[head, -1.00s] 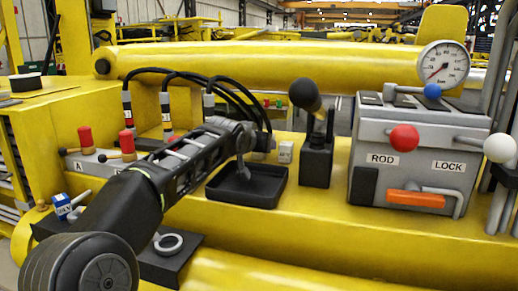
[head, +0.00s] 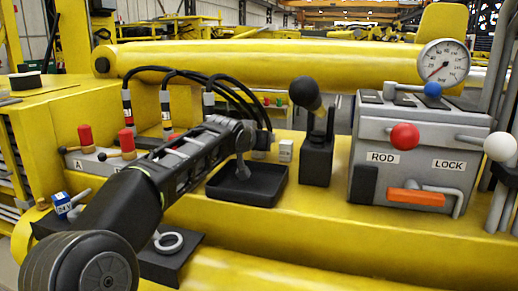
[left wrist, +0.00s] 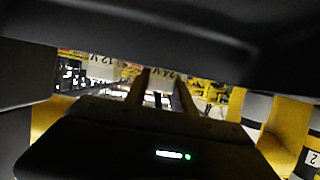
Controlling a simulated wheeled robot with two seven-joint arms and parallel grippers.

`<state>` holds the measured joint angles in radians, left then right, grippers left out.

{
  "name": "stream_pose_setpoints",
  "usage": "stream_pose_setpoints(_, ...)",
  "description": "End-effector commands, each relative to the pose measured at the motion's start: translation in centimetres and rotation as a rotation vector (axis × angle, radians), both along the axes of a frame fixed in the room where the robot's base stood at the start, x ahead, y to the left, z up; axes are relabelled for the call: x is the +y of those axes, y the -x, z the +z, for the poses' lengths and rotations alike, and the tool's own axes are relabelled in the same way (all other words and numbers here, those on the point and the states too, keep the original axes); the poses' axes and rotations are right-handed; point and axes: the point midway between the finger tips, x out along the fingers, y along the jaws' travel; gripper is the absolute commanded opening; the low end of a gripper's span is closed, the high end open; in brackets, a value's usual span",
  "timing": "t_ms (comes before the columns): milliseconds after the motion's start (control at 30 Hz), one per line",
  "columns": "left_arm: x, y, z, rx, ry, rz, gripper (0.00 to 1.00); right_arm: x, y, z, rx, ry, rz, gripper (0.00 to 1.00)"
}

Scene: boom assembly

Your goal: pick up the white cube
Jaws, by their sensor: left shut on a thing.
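The small white cube (head: 286,150) shows in the head view just right of my left gripper (head: 268,151), behind the black tray's right end. My left arm comes in from the lower left. The gripper is partly hidden behind the grey wrist joint and hoses. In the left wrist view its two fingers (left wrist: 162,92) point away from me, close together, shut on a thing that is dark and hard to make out. From the head view this is the white cube. My right gripper is not in view.
A black tray (head: 220,190) lies in front of the gripper. A black-knobbed lever (head: 316,160) stands close right of the cube. Black hoses (head: 235,90) arch close over the wrist. A grey ROD/LOCK box (head: 415,140) is further right.

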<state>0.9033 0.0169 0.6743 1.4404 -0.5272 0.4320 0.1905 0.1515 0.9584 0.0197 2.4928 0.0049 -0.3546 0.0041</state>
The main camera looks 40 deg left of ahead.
Motion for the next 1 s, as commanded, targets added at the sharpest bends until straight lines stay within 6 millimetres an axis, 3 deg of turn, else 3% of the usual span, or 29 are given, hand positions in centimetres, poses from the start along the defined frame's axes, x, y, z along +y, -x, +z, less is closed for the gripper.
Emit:
stream_pose_setpoints(567,0.0,0.0,0.7,-0.002,-0.001,0.0,0.0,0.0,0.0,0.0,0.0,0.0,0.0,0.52)
stream_pose_setpoints(767,-0.1,-0.1,3.0,-0.004,0.0,-0.001,0.0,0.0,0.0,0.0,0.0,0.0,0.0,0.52)
stream_pose_setpoints(1000,-0.1,-0.1,7.6,-0.004,0.001,-0.002,0.0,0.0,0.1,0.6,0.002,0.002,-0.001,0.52)
